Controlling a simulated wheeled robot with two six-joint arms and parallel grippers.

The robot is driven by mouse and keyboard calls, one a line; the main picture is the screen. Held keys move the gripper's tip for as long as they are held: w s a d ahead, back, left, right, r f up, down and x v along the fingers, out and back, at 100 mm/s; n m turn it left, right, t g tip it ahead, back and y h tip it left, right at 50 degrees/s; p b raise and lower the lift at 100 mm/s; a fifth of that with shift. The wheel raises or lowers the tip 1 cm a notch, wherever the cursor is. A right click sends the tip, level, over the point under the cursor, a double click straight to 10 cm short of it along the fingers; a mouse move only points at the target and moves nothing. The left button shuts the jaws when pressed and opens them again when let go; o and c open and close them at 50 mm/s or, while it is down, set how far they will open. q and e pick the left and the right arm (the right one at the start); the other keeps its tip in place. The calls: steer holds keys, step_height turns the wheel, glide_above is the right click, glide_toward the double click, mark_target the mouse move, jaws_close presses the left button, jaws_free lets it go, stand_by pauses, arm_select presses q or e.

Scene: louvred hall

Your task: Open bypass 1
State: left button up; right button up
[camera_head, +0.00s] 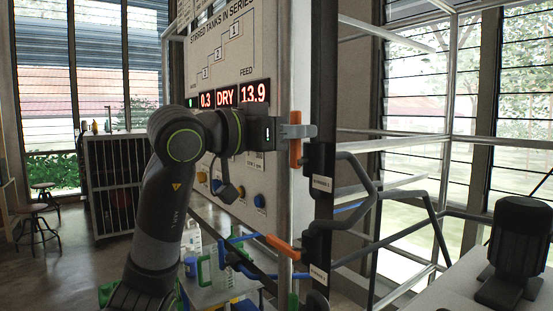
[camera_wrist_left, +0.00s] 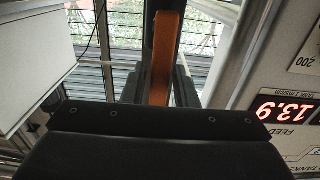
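An upper orange handle (camera_head: 296,153) stands upright on the dark post at the panel's right edge. My left gripper (camera_head: 297,131) has its grey fingers around it. In the left wrist view the handle (camera_wrist_left: 161,60) runs upright between the two fingers (camera_wrist_left: 160,88), with hardly any gap on either side. A second orange handle (camera_head: 283,246) lies roughly level, lower on the post. Small labels sit below the upper handle (camera_head: 322,183) and by the lower one (camera_head: 318,273); I cannot read them surely. My right gripper is not in view.
The panel (camera_head: 275,190) carries red displays (camera_head: 233,96) and coloured knobs. Grey pipes (camera_head: 365,195) and a metal frame stand right of the post. A dark device (camera_head: 518,245) sits on a white bench at right. Stools (camera_head: 38,225) and a dark cabinet (camera_head: 113,185) stand at left.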

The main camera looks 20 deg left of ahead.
arm_select(q)
steer(key=shift+o, duration=1.4)
steer(key=shift+r, duration=0.1)
steer(key=b+v, duration=0.2)
steer(key=v, duration=0.5)
